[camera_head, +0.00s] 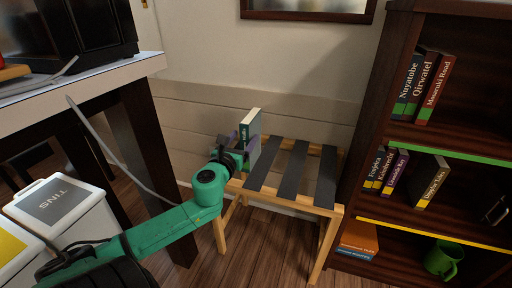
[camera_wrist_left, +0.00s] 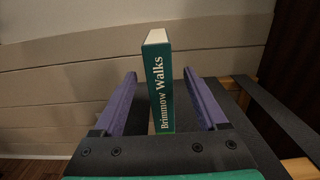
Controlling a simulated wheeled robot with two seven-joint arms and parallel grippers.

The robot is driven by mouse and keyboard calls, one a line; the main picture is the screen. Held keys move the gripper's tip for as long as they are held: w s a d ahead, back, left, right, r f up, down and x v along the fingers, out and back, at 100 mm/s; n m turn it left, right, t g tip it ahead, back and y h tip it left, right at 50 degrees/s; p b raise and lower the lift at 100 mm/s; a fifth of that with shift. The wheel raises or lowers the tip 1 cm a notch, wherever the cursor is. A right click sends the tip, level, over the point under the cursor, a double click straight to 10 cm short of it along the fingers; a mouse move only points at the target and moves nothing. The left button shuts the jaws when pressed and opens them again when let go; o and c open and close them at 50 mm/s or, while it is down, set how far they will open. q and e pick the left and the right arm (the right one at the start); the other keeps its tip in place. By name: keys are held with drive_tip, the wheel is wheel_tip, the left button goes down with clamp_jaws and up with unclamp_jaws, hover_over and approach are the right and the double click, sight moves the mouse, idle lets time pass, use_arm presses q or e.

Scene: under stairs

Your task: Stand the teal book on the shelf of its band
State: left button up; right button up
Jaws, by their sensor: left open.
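The teal book (camera_head: 249,131), titled "Brimmow Walks", stands upright on a wooden luggage rack (camera_head: 337,211) with dark straps. In the left wrist view the book (camera_wrist_left: 160,85) shows its spine toward me, between two purple fingers. My left gripper (camera_head: 236,148) is open, with a finger on either side of the book and gaps beside it. The bookcase at right has a green-banded shelf edge (camera_head: 457,150) and a yellow-banded one (camera_head: 433,232). My right gripper is out of view.
Books with green bands (camera_head: 420,88) stand on the upper shelf. A green mug (camera_head: 441,260) sits below. A table (camera_head: 130,68) and white bins (camera_head: 62,205) are at left.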

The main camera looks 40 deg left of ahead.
use_arm(q)
drive_tip(key=shift+x, duration=1.1)
drive_tip(key=b+x, duration=0.1)
drive_tip(key=x, duration=0.2)
drive_tip(key=b+x, duration=0.1)
drive_tip(key=shift+w+a+f+b, duration=0.15)
drive_tip(key=shift+w+f+b, duration=0.1)
drive_tip(key=shift+f+b, duration=0.1)
drive_tip(key=shift+w+a, duration=0.1)
drive_tip(key=shift+w, duration=0.2)
drive_tip(key=shift+r, duration=0.1)
clamp_jaws()
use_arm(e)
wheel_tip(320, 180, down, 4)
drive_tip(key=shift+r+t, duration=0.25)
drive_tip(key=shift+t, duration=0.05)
